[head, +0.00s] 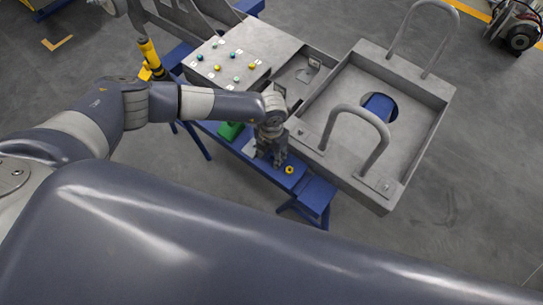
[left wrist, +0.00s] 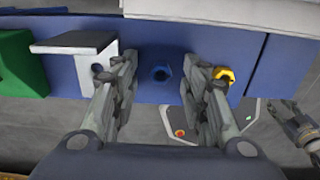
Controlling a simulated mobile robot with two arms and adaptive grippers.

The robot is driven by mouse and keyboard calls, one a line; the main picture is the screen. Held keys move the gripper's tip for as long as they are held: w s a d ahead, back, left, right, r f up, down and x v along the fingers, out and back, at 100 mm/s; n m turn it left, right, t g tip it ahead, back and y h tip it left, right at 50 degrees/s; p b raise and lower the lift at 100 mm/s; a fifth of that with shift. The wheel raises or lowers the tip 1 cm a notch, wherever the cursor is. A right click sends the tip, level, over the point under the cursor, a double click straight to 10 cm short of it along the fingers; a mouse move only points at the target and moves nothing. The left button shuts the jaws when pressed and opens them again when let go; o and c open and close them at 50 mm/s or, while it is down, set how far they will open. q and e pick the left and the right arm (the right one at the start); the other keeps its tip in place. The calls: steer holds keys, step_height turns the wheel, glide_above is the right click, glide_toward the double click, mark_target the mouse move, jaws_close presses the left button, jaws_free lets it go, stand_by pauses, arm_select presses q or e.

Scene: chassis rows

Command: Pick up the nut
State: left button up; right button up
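My left gripper (head: 273,157) is over the blue bench beam (head: 262,168), beside the grey chassis tray. In the left wrist view its two fingers (left wrist: 160,75) are apart with nothing held. A dark blue hexagonal piece (left wrist: 161,74), nut-like, shows between the fingertips on the blue surface; I cannot tell if it is a loose nut. A yellow nut (head: 289,170) lies on the beam just right of the gripper. It also shows in the left wrist view (left wrist: 226,74), partly behind the right finger. What looks like my right gripper (left wrist: 300,128) is at that view's right edge, its opening unclear.
A grey chassis tray (head: 424,161) with two looped handles stands right of the gripper. A green box (head: 231,130) and a pale angled bracket (left wrist: 75,42) lie left of it. A panel (head: 216,47) with several coloured knobs stands behind.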

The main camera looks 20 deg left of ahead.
arm_select(q)
steer(key=c, duration=0.8)
steer(key=shift+r, duration=0.1)
